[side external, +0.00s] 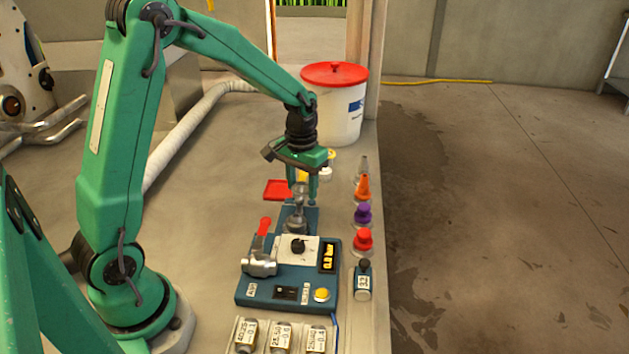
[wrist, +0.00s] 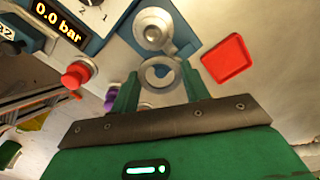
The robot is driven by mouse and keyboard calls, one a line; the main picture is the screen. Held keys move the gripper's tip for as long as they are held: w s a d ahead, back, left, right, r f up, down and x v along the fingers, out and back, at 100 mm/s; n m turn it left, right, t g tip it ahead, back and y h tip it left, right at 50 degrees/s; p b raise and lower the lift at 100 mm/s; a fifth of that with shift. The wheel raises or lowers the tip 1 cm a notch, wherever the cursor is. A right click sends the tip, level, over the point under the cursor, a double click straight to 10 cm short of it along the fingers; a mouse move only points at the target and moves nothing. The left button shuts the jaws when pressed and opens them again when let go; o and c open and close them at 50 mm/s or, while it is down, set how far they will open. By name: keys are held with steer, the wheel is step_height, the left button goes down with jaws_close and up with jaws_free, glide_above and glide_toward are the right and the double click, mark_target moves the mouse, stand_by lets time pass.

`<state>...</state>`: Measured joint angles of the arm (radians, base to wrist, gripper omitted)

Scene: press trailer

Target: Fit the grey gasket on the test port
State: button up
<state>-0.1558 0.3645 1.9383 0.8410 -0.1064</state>
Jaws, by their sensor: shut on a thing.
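The grey gasket (wrist: 160,73) is a flat ring, held between the two fingers of my gripper (wrist: 159,84) in the wrist view. In the side view my gripper (side external: 302,188) points down just behind the test port. The test port (side external: 296,218) is a round metal fitting at the back of the blue test unit (side external: 255,290). In the wrist view the port (wrist: 153,29) appears just beyond the gasket, and the ring looks off to one side of it. I cannot tell the height gap between them. The gasket is hard to make out in the side view.
A red tray (side external: 275,190) lies left of my gripper. A red-handled valve (side external: 264,235) stands on the unit, whose display (side external: 328,257) reads 0.0 bar. Coloured cones and knobs (side external: 363,213) line the right edge. Small labelled containers (side external: 281,337) stand in front. A white bucket (side external: 335,112) stands behind.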

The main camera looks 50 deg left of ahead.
mark_target(296, 216)
steer(key=shift+s+d+f, duration=0.1)
steer(key=shift+s+d, duration=0.2)
steer(key=shift+s, duration=0.45)
steer(key=shift+s+d, duration=0.3)
steer(key=shift+s, duration=0.45)
steer(key=shift+f, duration=0.1)
steer(key=shift+f, duration=2.75)
steer(key=shift+f, duration=0.65)
steer(key=o, duration=0.4)
steer(key=shift+r, duration=5.5)
